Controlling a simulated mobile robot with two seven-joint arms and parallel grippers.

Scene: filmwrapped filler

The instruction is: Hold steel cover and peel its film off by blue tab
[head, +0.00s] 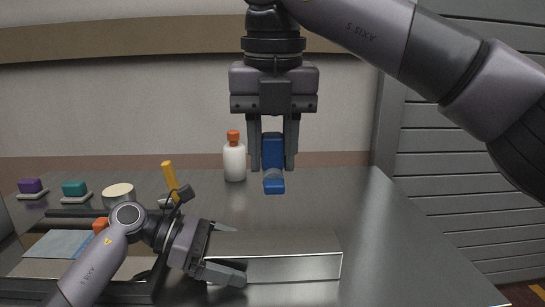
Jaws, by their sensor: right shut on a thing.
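The steel cover (295,266), a long shiny metal box shape, lies on the steel table in the lower middle. My left gripper (229,251) is at its left end, with its fingers wide apart, one along the far side and one in front of the near face. Whether they press on the cover cannot be told. No film can be made out between tab and cover.
A white bottle with an orange cap (234,162) stands behind, left of my right gripper. A yellow upright piece (170,178), a pale round container (118,195), and teal (74,188) and purple (30,186) blocks stand left. The table's right side (390,235) is clear.

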